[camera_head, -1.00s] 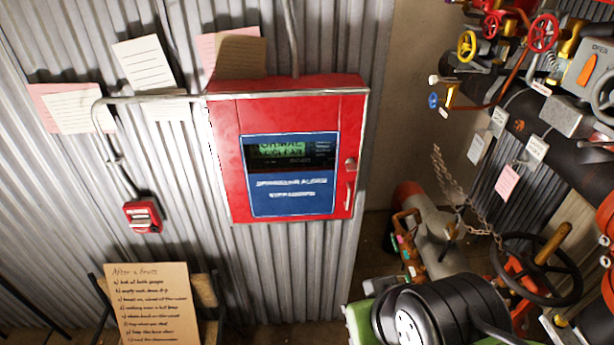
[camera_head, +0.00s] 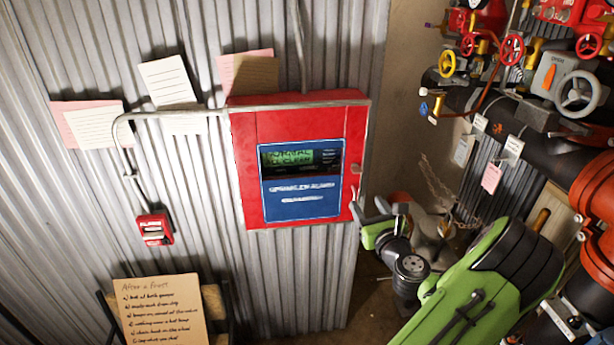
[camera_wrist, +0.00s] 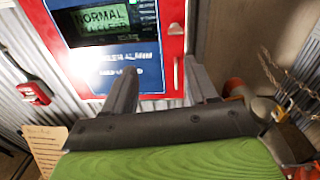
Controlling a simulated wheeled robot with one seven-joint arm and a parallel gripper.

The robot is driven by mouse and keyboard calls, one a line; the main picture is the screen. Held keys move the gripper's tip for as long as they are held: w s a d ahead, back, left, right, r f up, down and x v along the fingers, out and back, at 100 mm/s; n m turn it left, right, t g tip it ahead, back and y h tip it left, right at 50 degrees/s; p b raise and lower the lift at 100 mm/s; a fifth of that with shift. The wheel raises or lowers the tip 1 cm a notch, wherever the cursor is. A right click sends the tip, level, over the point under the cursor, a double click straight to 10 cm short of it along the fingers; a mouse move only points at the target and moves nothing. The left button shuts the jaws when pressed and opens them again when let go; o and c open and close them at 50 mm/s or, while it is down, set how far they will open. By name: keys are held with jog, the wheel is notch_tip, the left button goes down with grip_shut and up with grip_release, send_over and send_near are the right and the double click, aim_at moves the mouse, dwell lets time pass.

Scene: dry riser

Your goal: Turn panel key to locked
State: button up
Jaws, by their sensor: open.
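The red alarm panel (camera_head: 246,180) hangs on the corrugated wall. It has a blue label and a lit green display (camera_head: 292,157), which reads NORMAL in the wrist view (camera_wrist: 102,18). A small key or lock knob (camera_head: 356,168) is on the panel's right edge; it also shows in the wrist view (camera_wrist: 174,29). Its turned position is too small to tell. A slim pale handle (camera_wrist: 178,73) sits below it. My gripper (camera_wrist: 160,66) is open and empty, its fingers in front of the panel's lower right part, below the key and apart from it.
A small red pull station (camera_head: 154,230) is on the wall at left. Paper notes (camera_head: 168,82) are above, and a handwritten board (camera_head: 160,312) stands below. Pipes, valves and handwheels (camera_head: 578,92) crowd the right side. A chain (camera_head: 440,185) hangs behind my arm.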

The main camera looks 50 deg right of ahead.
aim_at(358, 173)
jog(key=shift+m+h, duration=0.5)
jog(key=shift+m, duration=0.3)
jog(key=p+x, duration=0.1)
jog(key=x, duration=0.4)
jog(key=s+d+p+x, duration=0.1)
jog(key=p+x, duration=0.1)
jog(key=x, duration=0.3)
jog(key=p+x, duration=0.1)
jog(key=x, duration=0.4)
jog(key=shift+s+d+f, duration=0.1)
jog(key=shift+d+f, duration=0.2)
jog(key=shift+d, duration=0.2)
jog(key=c, duration=1.1)
jog(key=shift+o, duration=0.2)
